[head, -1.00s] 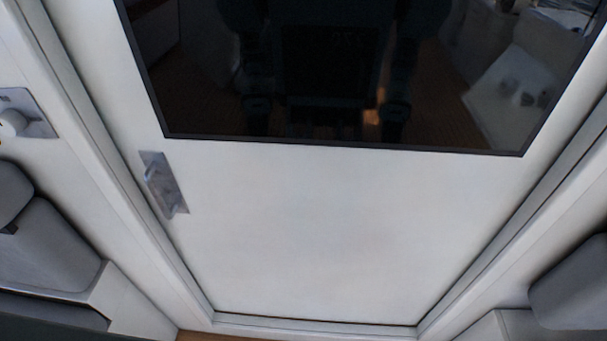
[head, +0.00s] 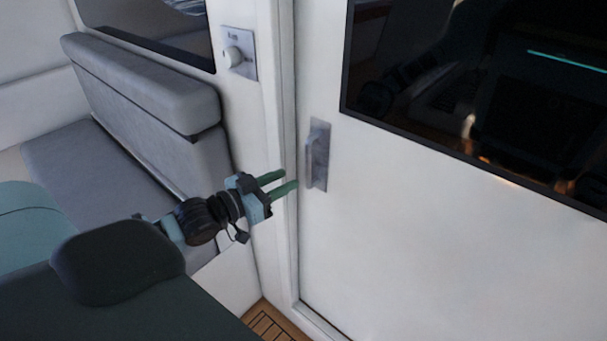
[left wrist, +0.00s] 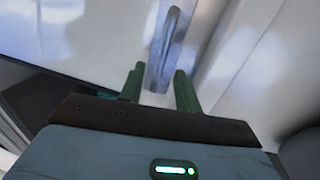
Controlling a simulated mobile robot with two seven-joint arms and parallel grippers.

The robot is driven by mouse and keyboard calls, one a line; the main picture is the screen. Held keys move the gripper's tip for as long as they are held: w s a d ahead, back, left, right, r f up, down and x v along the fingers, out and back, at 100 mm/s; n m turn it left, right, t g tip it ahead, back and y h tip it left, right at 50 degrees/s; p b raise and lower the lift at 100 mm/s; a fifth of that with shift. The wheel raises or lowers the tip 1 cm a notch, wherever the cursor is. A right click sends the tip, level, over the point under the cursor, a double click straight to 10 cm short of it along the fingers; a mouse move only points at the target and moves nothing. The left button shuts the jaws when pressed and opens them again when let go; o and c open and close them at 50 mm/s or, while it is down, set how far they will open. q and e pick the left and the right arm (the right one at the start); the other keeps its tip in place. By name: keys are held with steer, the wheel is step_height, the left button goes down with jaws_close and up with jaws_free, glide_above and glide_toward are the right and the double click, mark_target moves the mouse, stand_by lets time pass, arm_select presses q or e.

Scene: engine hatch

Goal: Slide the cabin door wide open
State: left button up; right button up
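The white cabin door (head: 420,230) has a dark window in its upper part and stands shut against its left frame. A metal handle (head: 311,160) on a plate sits near the door's left edge. My left gripper (head: 282,182) is just left of the handle, with its two green fingers apart and empty. In the left wrist view, the handle (left wrist: 166,45) lies ahead, between and beyond the two fingertips (left wrist: 159,82). I cannot tell whether a finger touches it. My right gripper is not in view.
A round white knob on a plate (head: 236,60) is on the wall left of the door frame (head: 284,130). A grey cushioned seat (head: 120,160) stands at the left. Wooden floor (head: 268,322) shows below the frame.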

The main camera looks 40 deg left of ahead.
mark_target(306, 164)
arm_select(q)
steer(key=shift+r+x, duration=0.25)
steer(key=shift+x, duration=1.1)
steer(key=shift+r+x, duration=0.25)
steer(key=shift+x, duration=1.1)
steer(key=shift+r+x, duration=0.2)
steer(key=shift+x, duration=1.2)
steer(key=shift+a, duration=0.15)
jaws_close()
